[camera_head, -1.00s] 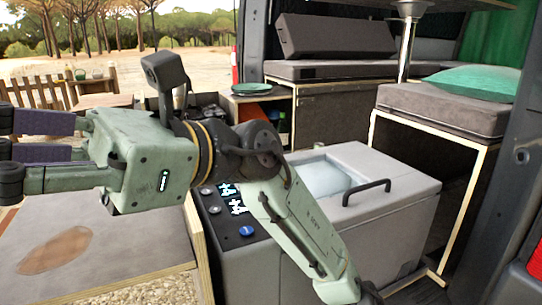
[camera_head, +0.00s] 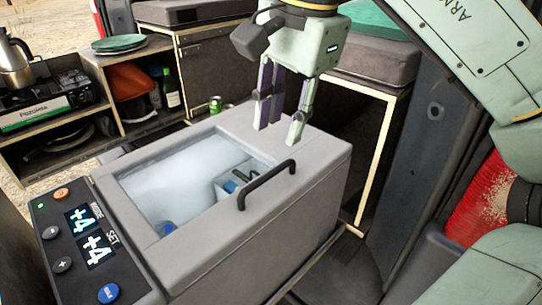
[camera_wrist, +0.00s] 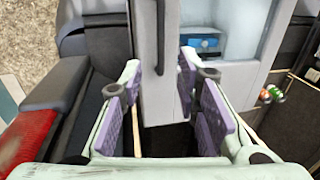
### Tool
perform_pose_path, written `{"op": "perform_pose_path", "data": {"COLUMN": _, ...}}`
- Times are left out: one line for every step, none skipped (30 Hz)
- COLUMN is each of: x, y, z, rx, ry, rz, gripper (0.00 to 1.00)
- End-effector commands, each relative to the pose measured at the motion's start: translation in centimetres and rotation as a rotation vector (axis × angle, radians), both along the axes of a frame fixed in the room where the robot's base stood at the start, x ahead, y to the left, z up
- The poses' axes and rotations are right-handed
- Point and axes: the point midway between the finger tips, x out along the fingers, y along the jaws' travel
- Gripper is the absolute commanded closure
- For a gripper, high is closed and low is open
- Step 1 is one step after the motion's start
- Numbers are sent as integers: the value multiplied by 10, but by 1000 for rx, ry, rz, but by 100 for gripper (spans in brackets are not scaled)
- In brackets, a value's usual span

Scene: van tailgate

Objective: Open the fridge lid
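The grey fridge (camera_head: 300,205) stands with its lid (camera_head: 240,120) down. The lid has a clear window (camera_head: 170,170), and a box and blue items show dimly through it. A black bar handle (camera_head: 265,186) sits on the lid's near right side. My gripper (camera_head: 277,135) points down over the lid, just past the handle's far end, with its fingers apart and nothing between them. In the wrist view the handle (camera_wrist: 160,35) runs upright in the picture, in line with the gap between the purple finger pads (camera_wrist: 165,125). Contact with the lid cannot be told.
A control panel (camera_head: 88,240) is on the fridge's near left. A stove (camera_head: 45,110) with a kettle (camera_head: 14,60) and a shelf with a green plate (camera_head: 118,44) stand behind left. A cushioned bench (camera_head: 365,75) and the van's dark pillar (camera_head: 425,130) are close on the right.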

Motion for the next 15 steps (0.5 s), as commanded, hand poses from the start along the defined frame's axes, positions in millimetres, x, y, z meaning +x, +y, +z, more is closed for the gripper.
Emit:
{"op": "perform_pose_path", "data": {"x": 1, "y": 2, "z": -11, "rx": 3, "ry": 2, "rz": 5, "gripper": 70}}
{"op": "perform_pose_path", "data": {"x": 2, "y": 3, "z": -16, "rx": 3, "ry": 1, "rz": 6, "gripper": 70}}
{"op": "perform_pose_path", "data": {"x": 3, "y": 3, "z": -23, "rx": 1, "ry": 2, "rz": 1, "gripper": 70}}
{"op": "perform_pose_path", "data": {"x": 3, "y": 4, "z": -29, "rx": 0, "ry": 3, "rz": 1, "gripper": 70}}
{"op": "perform_pose_path", "data": {"x": 4, "y": 5, "z": -34, "rx": 2, "ry": 2, "rz": 2, "gripper": 70}}
{"op": "perform_pose_path", "data": {"x": 5, "y": 6, "z": -42, "rx": 1, "ry": 3, "rz": 3, "gripper": 70}}
{"op": "perform_pose_path", "data": {"x": 6, "y": 7, "z": -47, "rx": 2, "ry": 2, "rz": 2, "gripper": 70}}
{"op": "perform_pose_path", "data": {"x": 7, "y": 8, "z": -53, "rx": 2, "ry": 2, "rz": 2, "gripper": 70}}
{"op": "perform_pose_path", "data": {"x": 8, "y": 9, "z": -60, "rx": 3, "ry": 3, "rz": 2, "gripper": 70}}
{"op": "perform_pose_path", "data": {"x": 8, "y": 10, "z": -64, "rx": 3, "ry": 2, "rz": 3, "gripper": 70}}
{"op": "perform_pose_path", "data": {"x": 9, "y": 10, "z": -68, "rx": 3, "ry": 2, "rz": 3, "gripper": 70}}
{"op": "perform_pose_path", "data": {"x": 10, "y": 11, "z": -73, "rx": 3, "ry": 1, "rz": 2, "gripper": 70}}
{"op": "perform_pose_path", "data": {"x": 11, "y": 12, "z": -77, "rx": 3, "ry": 1, "rz": 2, "gripper": 70}}
{"op": "perform_pose_path", "data": {"x": 11, "y": 12, "z": -80, "rx": 4, "ry": 1, "rz": 2, "gripper": 70}}
{"op": "perform_pose_path", "data": {"x": 12, "y": 13, "z": -83, "rx": 4, "ry": 1, "rz": 2, "gripper": 70}}
